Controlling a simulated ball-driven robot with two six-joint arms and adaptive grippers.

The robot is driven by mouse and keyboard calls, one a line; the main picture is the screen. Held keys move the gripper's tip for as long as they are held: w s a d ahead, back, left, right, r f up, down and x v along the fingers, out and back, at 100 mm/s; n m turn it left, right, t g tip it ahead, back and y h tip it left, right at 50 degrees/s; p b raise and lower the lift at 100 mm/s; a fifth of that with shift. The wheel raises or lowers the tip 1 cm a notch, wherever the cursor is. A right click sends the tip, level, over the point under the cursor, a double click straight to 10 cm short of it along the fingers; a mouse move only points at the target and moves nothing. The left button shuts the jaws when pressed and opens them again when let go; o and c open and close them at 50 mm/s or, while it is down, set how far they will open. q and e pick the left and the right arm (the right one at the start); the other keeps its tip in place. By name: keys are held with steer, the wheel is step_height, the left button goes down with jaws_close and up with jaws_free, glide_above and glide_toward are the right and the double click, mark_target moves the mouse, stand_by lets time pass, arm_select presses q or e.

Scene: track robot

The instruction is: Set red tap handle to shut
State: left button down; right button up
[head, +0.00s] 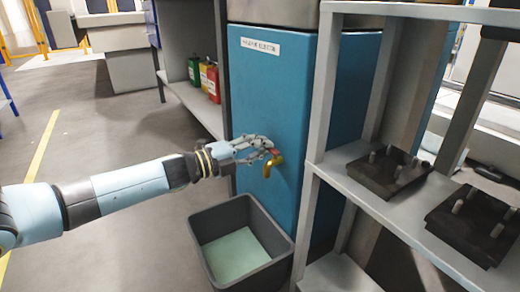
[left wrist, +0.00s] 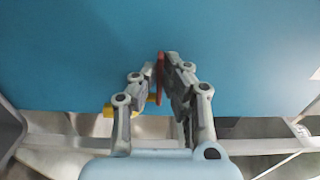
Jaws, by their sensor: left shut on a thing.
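The red tap handle (head: 277,152) sits on a brass tap (head: 269,167) on the front of a blue cabinet (head: 265,100). My left gripper (head: 271,151) reaches it from the left and is shut on the handle. In the left wrist view the red handle (left wrist: 160,70) stands between the two fingers of the gripper (left wrist: 164,75), and part of the yellow tap (left wrist: 109,111) shows beyond the left finger. The fingers hide much of the handle. My right gripper is in neither view.
A dark grey bin (head: 212,258) with a pale green inside bottom stands on the floor below the tap. A grey shelf (head: 345,181) with dark metal blocks (head: 388,172) stands close on the right. Green, yellow and red cans (head: 203,76) stand on a rack behind. Floor at left is clear.

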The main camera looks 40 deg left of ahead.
arm_select(q)
steer(key=c, duration=1.5)
jaws_free()
steer(key=shift+o, duration=0.2)
steer(key=v, duration=1.2)
steer(key=shift+f, duration=0.1)
